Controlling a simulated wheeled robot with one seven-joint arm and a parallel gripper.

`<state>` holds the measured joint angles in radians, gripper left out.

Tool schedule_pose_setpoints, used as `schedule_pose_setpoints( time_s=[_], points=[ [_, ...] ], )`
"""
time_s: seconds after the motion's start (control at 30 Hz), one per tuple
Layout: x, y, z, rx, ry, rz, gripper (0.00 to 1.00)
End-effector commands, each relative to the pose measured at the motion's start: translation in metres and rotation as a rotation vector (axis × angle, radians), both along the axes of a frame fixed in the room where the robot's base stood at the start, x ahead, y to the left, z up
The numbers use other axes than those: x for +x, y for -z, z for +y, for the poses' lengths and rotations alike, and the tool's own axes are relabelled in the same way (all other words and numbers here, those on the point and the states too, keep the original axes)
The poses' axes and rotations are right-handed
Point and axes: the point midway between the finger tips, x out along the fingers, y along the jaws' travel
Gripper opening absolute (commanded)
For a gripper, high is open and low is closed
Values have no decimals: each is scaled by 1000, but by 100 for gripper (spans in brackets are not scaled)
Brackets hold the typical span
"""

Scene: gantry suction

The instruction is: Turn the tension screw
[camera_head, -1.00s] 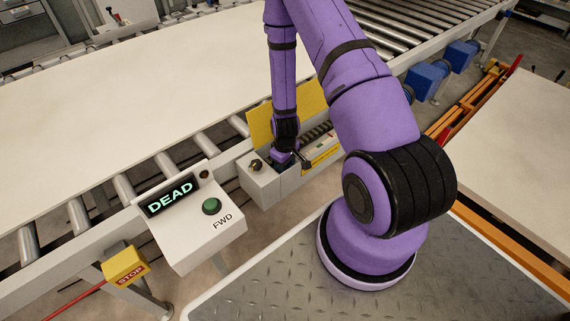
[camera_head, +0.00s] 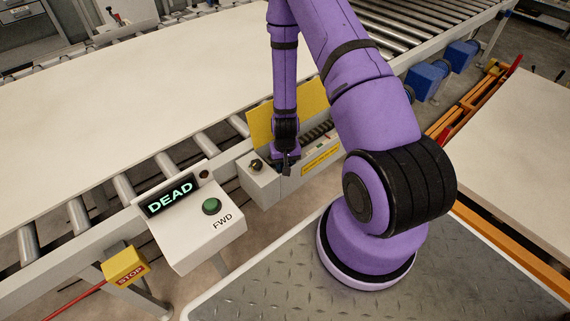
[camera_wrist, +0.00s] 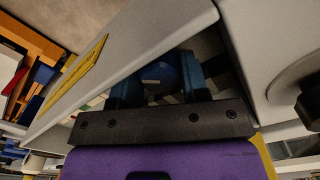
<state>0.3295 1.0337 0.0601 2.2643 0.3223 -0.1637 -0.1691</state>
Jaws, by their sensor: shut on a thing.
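My gripper (camera_head: 284,160) points down into the open grey housing (camera_head: 262,190) beside the conveyor. In the wrist view my gripper (camera_wrist: 158,78) has its two dark blue fingers on either side of the tension screw (camera_wrist: 160,80), a round dark blue head with a pale slot mark. The fingers are shut on it. In the head view the screw is hidden behind my gripper and the housing wall.
A raised yellow lid (camera_head: 260,126) stands behind the housing. At left are a control box (camera_head: 205,240) reading DEAD with a green FWD button (camera_head: 212,206), and a yellow STOP box (camera_head: 125,265). A large pale sheet (camera_head: 130,85) covers the conveyor rollers.

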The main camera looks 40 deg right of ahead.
Motion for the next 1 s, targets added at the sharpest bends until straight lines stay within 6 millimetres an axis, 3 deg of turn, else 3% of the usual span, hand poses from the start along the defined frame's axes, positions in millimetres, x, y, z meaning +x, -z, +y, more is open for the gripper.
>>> schedule_pose_setpoints(
  time_s=[0.3,0.83,0.87,0.93,1.0],
  points=[
    [0,0,0,0,121,-1,18],
    [0,0,0,0,142,-1,18],
    [0,0,0,0,142,-1,46],
    [0,0,0,0,142,-1,62],
    [0,0,0,0,142,-1,67]
  ],
)
